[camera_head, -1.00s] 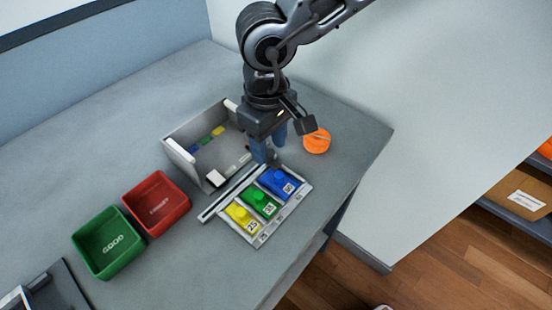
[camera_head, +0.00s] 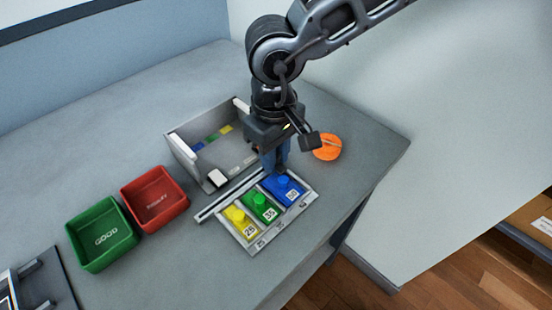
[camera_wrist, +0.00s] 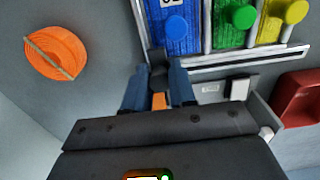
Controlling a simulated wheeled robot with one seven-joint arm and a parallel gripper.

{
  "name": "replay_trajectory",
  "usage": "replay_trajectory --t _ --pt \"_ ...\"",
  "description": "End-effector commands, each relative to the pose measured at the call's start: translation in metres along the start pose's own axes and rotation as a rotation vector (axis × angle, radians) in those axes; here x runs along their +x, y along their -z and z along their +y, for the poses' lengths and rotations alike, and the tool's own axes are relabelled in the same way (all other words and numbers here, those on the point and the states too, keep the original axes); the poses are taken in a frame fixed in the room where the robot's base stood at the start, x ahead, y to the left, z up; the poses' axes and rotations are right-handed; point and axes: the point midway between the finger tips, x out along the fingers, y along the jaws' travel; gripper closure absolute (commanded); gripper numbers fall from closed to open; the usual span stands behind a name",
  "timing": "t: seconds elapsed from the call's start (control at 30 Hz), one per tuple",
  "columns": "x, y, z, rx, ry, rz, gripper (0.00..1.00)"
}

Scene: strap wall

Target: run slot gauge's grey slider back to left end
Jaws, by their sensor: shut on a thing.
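The slot gauge (camera_head: 222,201) is a long pale rail with a dark slot, along the back edge of the block tray. It also shows in the wrist view (camera_wrist: 235,62). My gripper (camera_head: 275,166) is down at the rail's right end, behind the blue block. In the wrist view, my gripper (camera_wrist: 159,88) has its blue fingers shut on a small dark grey piece, which looks like the grey slider (camera_wrist: 157,62). A bit of orange shows between the fingers. The fingers hide most of the slider in the head view.
The tray (camera_head: 283,226) holds yellow (camera_head: 240,220), green (camera_head: 262,207) and blue (camera_head: 285,187) knobbed blocks. A grey open box (camera_head: 183,150) stands behind the rail. Red (camera_head: 153,215) and green (camera_head: 100,258) bins stand left. An orange round object (camera_head: 327,147) lies right of my gripper.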

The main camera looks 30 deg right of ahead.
Motion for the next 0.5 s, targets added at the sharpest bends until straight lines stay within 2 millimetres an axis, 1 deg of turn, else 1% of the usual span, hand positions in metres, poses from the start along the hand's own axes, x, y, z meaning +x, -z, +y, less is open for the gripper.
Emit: replay_trajectory --t 0.27,0.5 --pt "0.000 0.000 -0.001 0.000 0.000 0.000 0.87" --pt "0.001 0.000 -0.010 -0.001 0.000 0.000 0.87"
